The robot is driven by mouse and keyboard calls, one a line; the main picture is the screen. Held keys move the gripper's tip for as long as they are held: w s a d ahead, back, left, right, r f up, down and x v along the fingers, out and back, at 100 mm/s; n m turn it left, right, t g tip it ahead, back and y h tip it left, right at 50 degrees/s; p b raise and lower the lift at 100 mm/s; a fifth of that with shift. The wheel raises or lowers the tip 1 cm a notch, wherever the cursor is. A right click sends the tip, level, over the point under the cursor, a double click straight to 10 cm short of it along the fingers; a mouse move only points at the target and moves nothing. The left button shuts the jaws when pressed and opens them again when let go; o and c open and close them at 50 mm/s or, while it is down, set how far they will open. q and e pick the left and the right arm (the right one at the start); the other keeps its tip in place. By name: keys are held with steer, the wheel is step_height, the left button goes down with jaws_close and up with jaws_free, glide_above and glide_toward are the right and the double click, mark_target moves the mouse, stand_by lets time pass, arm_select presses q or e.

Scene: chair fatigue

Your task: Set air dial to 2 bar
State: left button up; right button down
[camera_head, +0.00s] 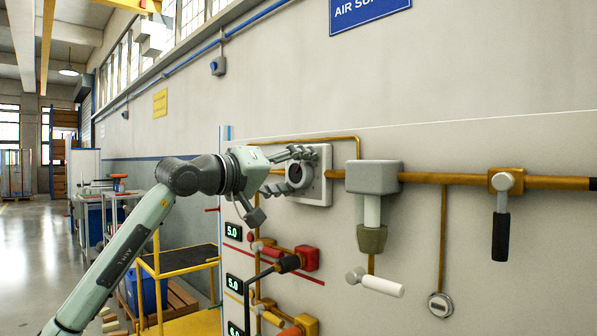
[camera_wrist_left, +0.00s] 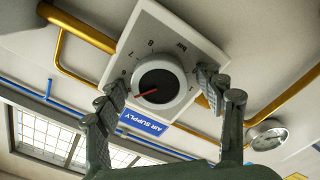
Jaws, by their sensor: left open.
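The air dial is a round light-grey knob (camera_head: 296,176) with a dark face, on a square white plate (camera_head: 322,160) on the wall. In the left wrist view the knob (camera_wrist_left: 182,92) appears with a red pointer (camera_wrist_left: 148,92); the plate (camera_wrist_left: 150,30) carries numbers and "bar". My right gripper is not in view.
A brown pipe (camera_head: 440,178) runs right from the dial past a grey regulator block (camera_head: 373,177) and a black-handled valve (camera_head: 501,235). A small gauge (camera_head: 440,305) hangs lower. Red and black valves (camera_head: 305,258) and green "5.0" displays (camera_head: 233,231) sit below the dial. A yellow-railed cart (camera_head: 180,260) stands left.

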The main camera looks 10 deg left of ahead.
arm_select(q)
steer(key=shift+c, duration=0.5)
steer(key=c, duration=1.1)
steer(key=shift+n, duration=0.3)
